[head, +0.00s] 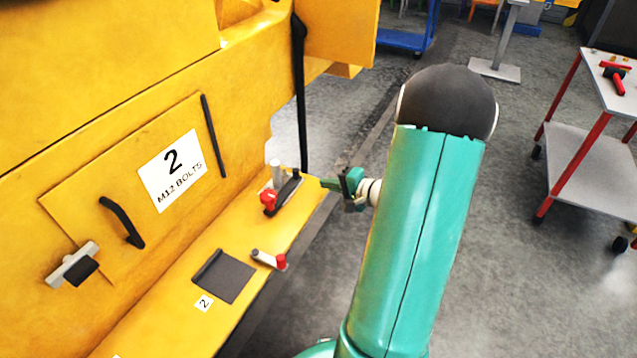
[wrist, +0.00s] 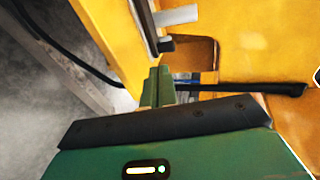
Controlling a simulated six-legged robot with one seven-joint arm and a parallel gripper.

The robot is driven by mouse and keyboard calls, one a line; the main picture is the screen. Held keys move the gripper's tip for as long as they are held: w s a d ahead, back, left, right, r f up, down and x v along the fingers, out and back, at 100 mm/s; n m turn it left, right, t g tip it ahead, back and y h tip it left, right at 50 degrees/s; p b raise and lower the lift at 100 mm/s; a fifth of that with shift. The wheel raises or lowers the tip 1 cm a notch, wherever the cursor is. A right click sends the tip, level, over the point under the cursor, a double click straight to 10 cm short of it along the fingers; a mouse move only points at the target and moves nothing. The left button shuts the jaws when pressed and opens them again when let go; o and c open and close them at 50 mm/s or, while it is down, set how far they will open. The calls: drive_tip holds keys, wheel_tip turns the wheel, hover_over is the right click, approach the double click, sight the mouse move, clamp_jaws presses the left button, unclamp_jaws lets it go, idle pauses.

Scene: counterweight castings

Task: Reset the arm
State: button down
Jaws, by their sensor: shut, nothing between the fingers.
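My arm, green with a dark rounded joint, rises through the middle of the head view. My gripper (head: 326,184) shows at its left, small and partly hidden by the arm. It points left toward the end of the yellow ledge (head: 303,203), near a dark bar with a red knob (head: 268,198). I cannot tell whether it touches anything there. In the wrist view the green fingers (wrist: 157,88) are together with nothing between them. Yellow casting lies beyond them.
The yellow machine (head: 60,130) fills the left, with a panel labelled "2 M12 BOLTS" (head: 172,170) and a black handle (head: 122,222). A dark pad (head: 224,277) and a red-ended grey pin (head: 268,260) lie on the ledge. A red-framed cart (head: 590,165) stands right; grey floor between is open.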

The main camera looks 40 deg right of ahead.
drive_tip(key=v, duration=0.6)
drive_tip(key=w+a+r+n+g+y, duration=0.15)
drive_tip(key=a+r+n+g, duration=0.25)
drive_tip(key=a, duration=0.7)
drive_tip(key=w+a+r+n+g+y, duration=0.1)
drive_tip(key=a+r+n+g+y, duration=0.25)
drive_tip(key=a, duration=0.65)
drive_tip(key=s+a+r+n+h, duration=0.8)
drive_tip(key=s+a+r, duration=0.1)
drive_tip(key=a, duration=0.3)
drive_tip(key=shift+s+a+r+g, duration=0.3)
drive_tip(key=shift+s+a+g, duration=0.1)
drive_tip(key=shift+s+g, duration=0.05)
